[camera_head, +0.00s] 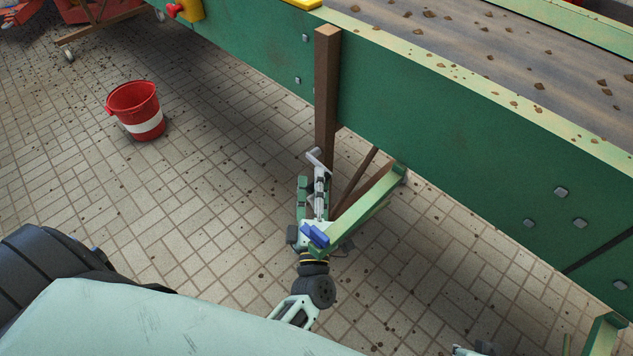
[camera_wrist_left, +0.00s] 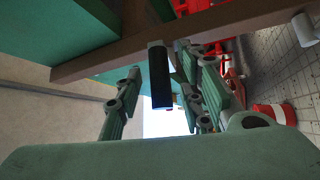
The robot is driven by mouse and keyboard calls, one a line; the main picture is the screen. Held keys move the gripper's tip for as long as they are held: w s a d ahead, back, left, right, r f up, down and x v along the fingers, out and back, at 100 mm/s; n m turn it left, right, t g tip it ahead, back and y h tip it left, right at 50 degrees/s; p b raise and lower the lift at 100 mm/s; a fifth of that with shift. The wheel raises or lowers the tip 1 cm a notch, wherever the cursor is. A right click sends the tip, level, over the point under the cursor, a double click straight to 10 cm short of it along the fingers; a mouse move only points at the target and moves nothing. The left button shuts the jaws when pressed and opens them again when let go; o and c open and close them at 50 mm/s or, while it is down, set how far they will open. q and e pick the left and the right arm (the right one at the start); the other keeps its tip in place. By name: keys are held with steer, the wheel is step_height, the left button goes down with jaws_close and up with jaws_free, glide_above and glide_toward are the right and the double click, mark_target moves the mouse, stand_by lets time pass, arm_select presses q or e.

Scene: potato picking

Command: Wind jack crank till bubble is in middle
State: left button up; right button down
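My left gripper (camera_head: 312,188) is low beside the brown post (camera_head: 326,85) of the green machine. In the left wrist view its fingers (camera_wrist_left: 160,108) are spread apart. A dark crank handle (camera_wrist_left: 159,80) with a grey end stands between them, with a visible gap on each side. In the head view a grey crank piece (camera_head: 314,157) shows at the fingertips, partly hidden by them. A yellow piece (camera_head: 303,3) lies at the top edge; I cannot tell whether it is a level, and no bubble shows. Only a small grey part, perhaps my right gripper (camera_head: 475,350), shows at the bottom edge.
A green conveyor side (camera_head: 440,130) with bolts runs along the right. A green bar (camera_head: 360,212) and brown braces (camera_head: 352,188) are close to my left gripper. A red bucket with a white band (camera_head: 137,110) stands on the dirt-strewn tiled floor at left, with free floor around it.

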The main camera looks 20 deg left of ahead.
arm_select(q)
steer(key=v, duration=0.7)
steer(key=shift+s, duration=0.2)
